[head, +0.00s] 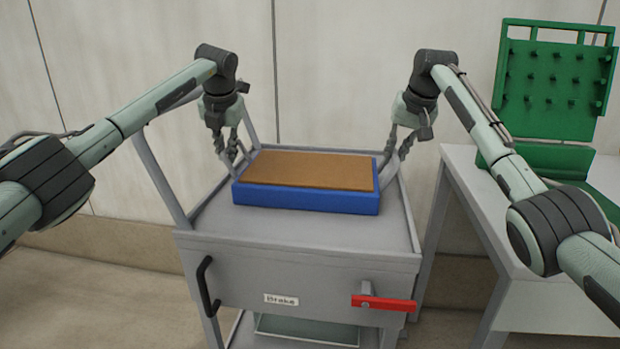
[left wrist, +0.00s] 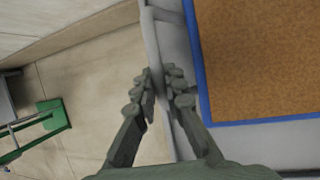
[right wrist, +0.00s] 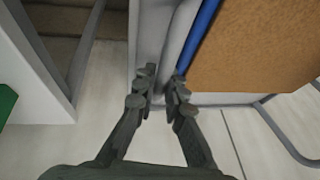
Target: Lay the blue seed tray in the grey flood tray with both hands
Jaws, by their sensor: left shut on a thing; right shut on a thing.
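The blue seed tray (head: 305,197), filled with brown material, is level over the grey cart top. Whether it touches the top is not clear. My left gripper (head: 232,160) is at the tray's left side, shut on a light grey handle-like part; its fingers straddle this part in the left wrist view (left wrist: 160,85). My right gripper (head: 396,152) is likewise shut on a light grey part at the tray's right side, beside the blue edge in the right wrist view (right wrist: 162,88). I cannot single out the grey flood tray with certainty; the cart top has a raised grey rim (head: 408,205).
The cart front has a black handle (head: 206,288), a "Brake" label and a red lever (head: 385,303). A pale tray (head: 305,330) sits low under the cart. A pale bench (head: 560,305) with a green pegboard (head: 552,85) stands to the right. A wall is behind.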

